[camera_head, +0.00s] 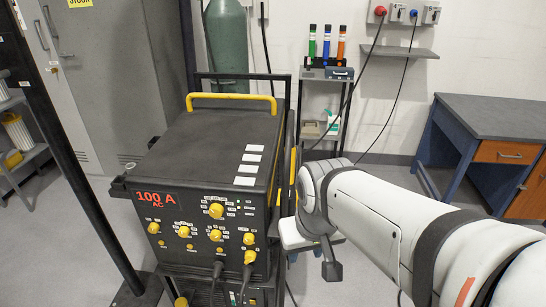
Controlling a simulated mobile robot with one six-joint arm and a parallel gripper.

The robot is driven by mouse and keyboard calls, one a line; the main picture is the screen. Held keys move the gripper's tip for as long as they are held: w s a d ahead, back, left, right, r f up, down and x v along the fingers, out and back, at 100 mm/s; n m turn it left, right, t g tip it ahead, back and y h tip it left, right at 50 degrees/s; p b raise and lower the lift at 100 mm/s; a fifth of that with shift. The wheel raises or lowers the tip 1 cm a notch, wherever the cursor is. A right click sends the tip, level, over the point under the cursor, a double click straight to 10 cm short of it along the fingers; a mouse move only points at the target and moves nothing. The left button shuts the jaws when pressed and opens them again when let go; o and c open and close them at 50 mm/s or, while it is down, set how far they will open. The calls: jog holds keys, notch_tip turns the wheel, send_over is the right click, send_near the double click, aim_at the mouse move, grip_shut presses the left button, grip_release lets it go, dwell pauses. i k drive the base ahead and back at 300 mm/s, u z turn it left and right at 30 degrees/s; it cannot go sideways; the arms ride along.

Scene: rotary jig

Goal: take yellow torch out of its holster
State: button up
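A torch in a holster cannot be made out for certain. A narrow yellow strip (293,166) shows at the right side of the black welding machine (205,150), partly behind my arm; I cannot tell whether it is the torch, its holster or part of the cart. My arm comes in from the lower right and bends down beside the machine's right front edge. A white and dark part of my wrist shows there, low down. The gripper's fingers cannot be made out, nor whether they hold anything.
The machine has yellow knobs, a red "100 A AC" display and a yellow handle (232,97). A green cylinder (226,42) stands behind it. A small shelf rack (327,110) bears colored tubes. A workbench (490,125) is at right, grey lockers (100,70) at left, a dark post in front.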

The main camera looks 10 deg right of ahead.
aim_at(292, 188)
jog(key=u, duration=0.1)
jog(key=k, duration=0.25)
jog(key=z, duration=0.15)
jog(key=i, duration=0.5)
jog(key=z, duration=1.8)
jog(key=k, duration=0.8)
jog(key=u, duration=1.2)
